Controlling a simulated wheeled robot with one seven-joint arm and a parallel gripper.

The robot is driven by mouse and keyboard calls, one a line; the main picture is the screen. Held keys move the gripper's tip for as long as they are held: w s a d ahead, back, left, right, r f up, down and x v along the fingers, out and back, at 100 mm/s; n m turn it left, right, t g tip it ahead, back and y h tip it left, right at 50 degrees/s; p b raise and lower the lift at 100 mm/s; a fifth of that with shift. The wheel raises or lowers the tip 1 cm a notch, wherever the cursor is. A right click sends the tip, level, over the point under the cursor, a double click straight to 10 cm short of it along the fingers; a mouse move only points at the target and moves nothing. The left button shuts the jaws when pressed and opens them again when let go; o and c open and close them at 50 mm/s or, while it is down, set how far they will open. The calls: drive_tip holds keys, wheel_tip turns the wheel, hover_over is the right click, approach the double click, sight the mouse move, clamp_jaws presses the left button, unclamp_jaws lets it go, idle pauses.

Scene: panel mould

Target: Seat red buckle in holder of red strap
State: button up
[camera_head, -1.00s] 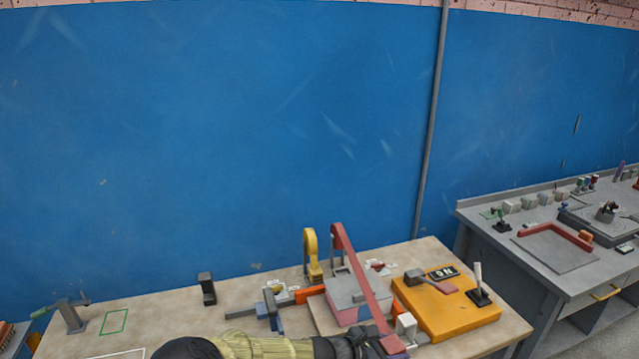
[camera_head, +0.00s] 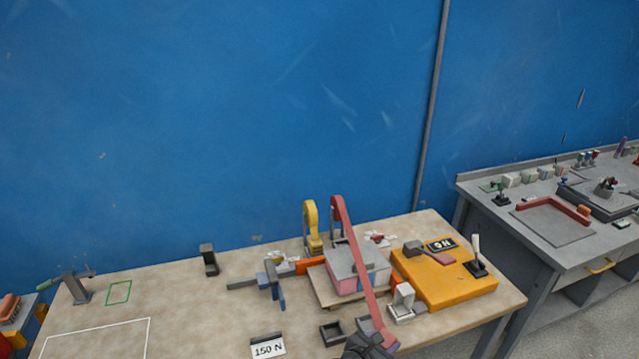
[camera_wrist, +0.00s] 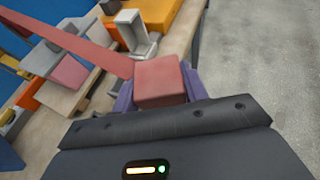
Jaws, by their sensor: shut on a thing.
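The red strap (camera_head: 353,248) runs from an upright at the back, past the grey-topped pink box (camera_head: 345,284), down to my gripper (camera_head: 378,342) at the table's front. In the wrist view my gripper (camera_wrist: 158,92) is shut on the red buckle (camera_wrist: 160,80), a block at the strap's (camera_wrist: 75,42) end. The buckle is held off any holder. A pale grey upright bracket (camera_head: 404,300), seemingly the holder, stands just behind and right of my gripper; it also shows beyond the buckle in the wrist view (camera_wrist: 131,28). The buckle's underside is hidden.
An orange panel (camera_head: 450,300) with a lever lies right of the bracket. A small dark tray (camera_head: 333,333) and a "150 N" label (camera_head: 268,348) lie left of my gripper. A yellow strap (camera_head: 311,225) and a blue clamp (camera_head: 272,285) stand further back. The left tabletop is mostly clear.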

sight(389, 339)
drive_tip(key=shift+w+d+f+n+t+y, duration=0.2)
drive_tip(key=shift+f+n+t+y, duration=0.3)
drive_tip(key=shift+f+n, duration=0.15)
drive_tip(key=shift+w+d+f+n+t+y, duration=0.2)
drive_tip(key=shift+w+f+n+t+y, duration=0.15)
drive_tip(key=shift+f+n+y, duration=0.25)
drive_tip(key=shift+w+d+n+t+y, duration=0.25)
drive_tip(key=shift+w+n+t+y, duration=0.15)
drive_tip(key=shift+n+y, duration=0.2)
drive_tip(key=shift+w+d+n+t+y, duration=0.25)
drive_tip(key=shift+d+n+y, duration=0.1)
drive_tip(key=shift+n+y, duration=0.3)
drive_tip(key=shift+w+d+r+n+t+y, duration=0.3)
drive_tip(key=shift+d+n+y, duration=0.2)
drive_tip(key=shift+y, duration=0.15)
drive_tip(key=shift+w+d+r+n+y, duration=0.15)
drive_tip(key=shift+d+r+n+y, duration=0.3)
drive_tip(key=shift+n+y, duration=0.2)
wheel_tip(389, 339, down, 8)
drive_tip(key=d+n+y+b, duration=0.1)
drive_tip(key=y+b, duration=0.1)
drive_tip(key=b, duration=0.8)
drive_tip(key=shift+s+d+n, duration=0.2)
drive_tip(key=shift+d+n, duration=0.05)
drive_tip(key=shift+n, duration=0.1)
